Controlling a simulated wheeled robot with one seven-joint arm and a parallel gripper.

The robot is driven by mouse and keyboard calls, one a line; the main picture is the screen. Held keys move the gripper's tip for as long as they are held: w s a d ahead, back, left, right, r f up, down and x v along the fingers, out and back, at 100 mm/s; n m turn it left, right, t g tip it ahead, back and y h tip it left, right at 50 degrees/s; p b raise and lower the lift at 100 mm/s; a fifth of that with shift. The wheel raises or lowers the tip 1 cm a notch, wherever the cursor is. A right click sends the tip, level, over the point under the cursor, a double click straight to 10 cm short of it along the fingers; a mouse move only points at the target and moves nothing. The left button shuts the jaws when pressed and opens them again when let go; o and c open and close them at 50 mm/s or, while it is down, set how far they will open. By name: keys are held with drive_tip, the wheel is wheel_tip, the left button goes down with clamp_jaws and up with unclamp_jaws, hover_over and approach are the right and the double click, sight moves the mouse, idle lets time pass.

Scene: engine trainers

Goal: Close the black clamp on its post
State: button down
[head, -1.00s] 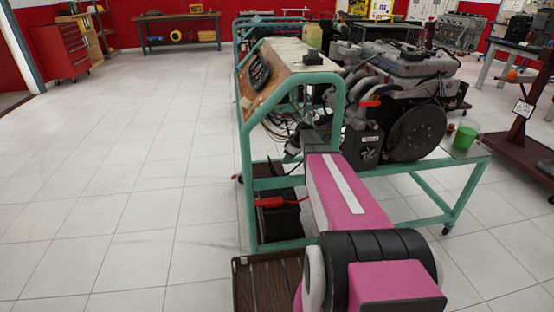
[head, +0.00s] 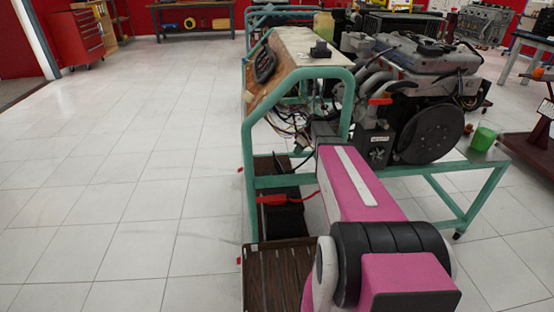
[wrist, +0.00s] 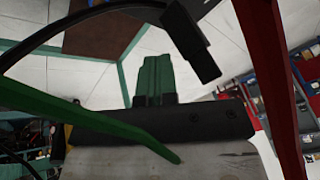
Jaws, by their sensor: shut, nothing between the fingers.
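My gripper (wrist: 152,57) shows in the wrist view with its two green fingers shut together and nothing between them. A black block with a squared end (wrist: 192,48), possibly the black clamp, hangs just right of the fingertips, apart from them in the picture. In the head view, my pink arm reaches down beside the bench frame and hides much of the area at its end. The post is not clearly visible.
The green bench frame (head: 249,160) stands close to my arm. An engine (head: 400,75) is on its right, with a green cup (head: 483,139). A dark slatted platform (head: 270,280) lies below. In the wrist view, a black cable (wrist: 60,38) loops at upper left. The left floor is clear.

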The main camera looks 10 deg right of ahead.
sight(277, 159)
drive_tip(key=a+f, duration=0.2)
drive_tip(key=a, duration=0.4)
drive_tip(key=shift+a+f, duration=0.25)
drive_tip(key=shift+a, duration=0.05)
drive_tip(key=shift+a, duration=0.15)
idle(1.8)
drive_tip(key=shift+a+f, duration=0.1)
drive_tip(key=shift+a, duration=0.15)
drive_tip(key=shift+a+f, duration=0.3)
drive_tip(key=shift+a, duration=0.5)
drive_tip(key=shift+a+f, duration=0.3)
drive_tip(key=shift+a, duration=0.45)
idle(1.9)
drive_tip(key=shift+d, duration=0.1)
drive_tip(key=shift+d+r, duration=0.25)
drive_tip(key=shift+d, duration=0.35)
drive_tip(key=shift+d+r, duration=0.25)
drive_tip(key=shift+d, duration=0.4)
drive_tip(key=shift+d+r, duration=0.25)
drive_tip(key=shift+d, duration=0.35)
